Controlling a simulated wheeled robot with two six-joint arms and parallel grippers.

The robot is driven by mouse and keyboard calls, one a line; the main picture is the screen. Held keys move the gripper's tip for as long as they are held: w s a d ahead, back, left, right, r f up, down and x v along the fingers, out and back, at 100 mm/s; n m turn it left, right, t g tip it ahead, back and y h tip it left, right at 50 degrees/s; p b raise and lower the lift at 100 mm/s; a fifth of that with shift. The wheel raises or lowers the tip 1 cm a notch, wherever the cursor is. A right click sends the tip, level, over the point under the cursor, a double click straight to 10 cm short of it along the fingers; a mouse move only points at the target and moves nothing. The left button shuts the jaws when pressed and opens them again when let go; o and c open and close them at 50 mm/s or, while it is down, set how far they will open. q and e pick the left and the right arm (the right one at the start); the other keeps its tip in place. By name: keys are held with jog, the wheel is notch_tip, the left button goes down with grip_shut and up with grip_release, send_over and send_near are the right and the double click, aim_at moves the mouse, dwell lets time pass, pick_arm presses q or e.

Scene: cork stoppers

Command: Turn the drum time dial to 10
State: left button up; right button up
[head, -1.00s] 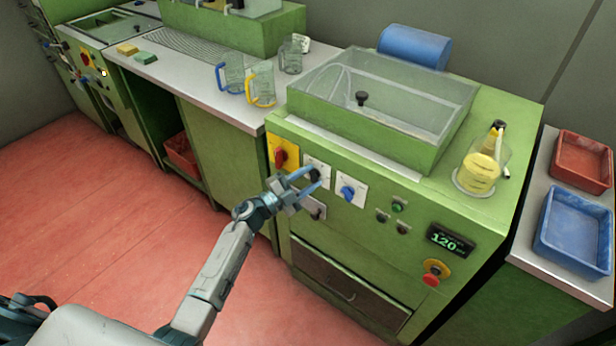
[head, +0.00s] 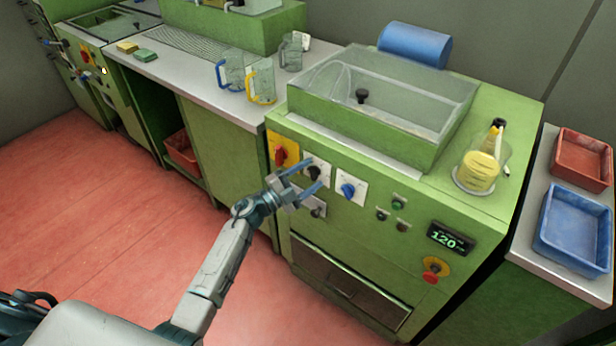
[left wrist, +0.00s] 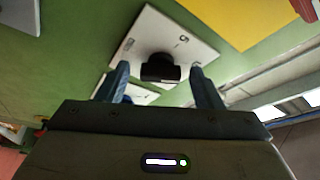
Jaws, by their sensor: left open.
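A black dial knob (head: 314,172) sits on a white plate on the front of the green machine (head: 420,300). My left gripper (head: 316,173) is open, with its two blue fingers at either side of this knob. In the left wrist view the knob (left wrist: 160,68) lies between the open fingertips, with a gap on both sides. A scale mark that looks like a 5 shows on the white plate (left wrist: 150,32); the other marks and the pointer are too small or hidden. My right gripper is not in view.
A red switch on a yellow plate (head: 283,153) is left of the knob. A blue knob (head: 348,190) is right of it. Below is another small plate with a handle (head: 317,211). A green button (head: 398,202), a display reading 120 (head: 450,240) and a red stop button (head: 433,272) are further right.

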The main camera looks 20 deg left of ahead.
pick_arm(q)
jog(key=b+v, duration=0.2)
jog(key=v, duration=0.9)
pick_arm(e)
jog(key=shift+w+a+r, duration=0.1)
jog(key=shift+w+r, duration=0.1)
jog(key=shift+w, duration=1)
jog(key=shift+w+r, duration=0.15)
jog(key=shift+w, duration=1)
pick_arm(q)
jog(key=shift+d, duration=0.1)
